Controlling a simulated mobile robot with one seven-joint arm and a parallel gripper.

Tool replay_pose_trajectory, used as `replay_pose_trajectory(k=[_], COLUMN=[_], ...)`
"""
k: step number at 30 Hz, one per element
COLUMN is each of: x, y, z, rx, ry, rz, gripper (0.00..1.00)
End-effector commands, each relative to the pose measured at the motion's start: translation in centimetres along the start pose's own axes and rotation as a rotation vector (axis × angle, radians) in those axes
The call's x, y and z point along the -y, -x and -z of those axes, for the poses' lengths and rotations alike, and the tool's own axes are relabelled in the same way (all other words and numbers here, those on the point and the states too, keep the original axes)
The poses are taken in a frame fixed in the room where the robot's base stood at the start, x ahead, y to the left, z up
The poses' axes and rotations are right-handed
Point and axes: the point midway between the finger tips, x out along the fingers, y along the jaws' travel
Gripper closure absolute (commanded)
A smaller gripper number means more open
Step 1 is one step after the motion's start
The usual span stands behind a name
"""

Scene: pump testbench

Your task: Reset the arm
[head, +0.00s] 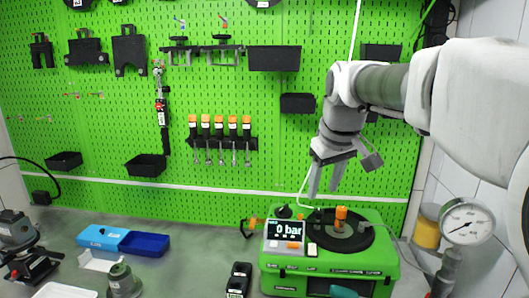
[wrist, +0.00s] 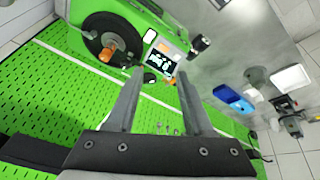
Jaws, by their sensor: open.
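My gripper (head: 325,180) is open and empty. In the head view it hangs, fingers pointing down, above the green pump testbench (head: 375,272). In the wrist view the two grey fingers of my gripper (wrist: 158,95) stand apart with nothing between them. The testbench (wrist: 152,12) shows at the top left there, with its orange knob (wrist: 107,55) on a black disc. In the head view the orange knob (head: 340,212) is just below and right of the fingertips. The display (head: 285,229) reads 0 bar.
A pressure gauge (head: 467,223) stands right of the testbench. A blue box (head: 103,236), a grey valve-like part (head: 122,282) and a dark device (head: 17,235) are on the left of the table. The green pegboard (head: 215,90) with hung tools rises behind. The table's middle is mostly clear.

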Motion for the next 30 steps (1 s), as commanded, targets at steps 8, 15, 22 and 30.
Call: replay_pose_trajectory(k=[8,15,22,30], x=[2.6,4.6,6.6,8.0], y=[2.3,2.7,1.8,0.4], z=[-7.0,-13.4,-19.6,-23.8], rx=[-0.021,-0.050,-0.082,-0.106], ry=[-0.109,-0.212,-0.312,-0.384], rz=[-0.047,-0.068,-0.067,-0.055], gripper=[0.48,0.48,0.48,0.48])
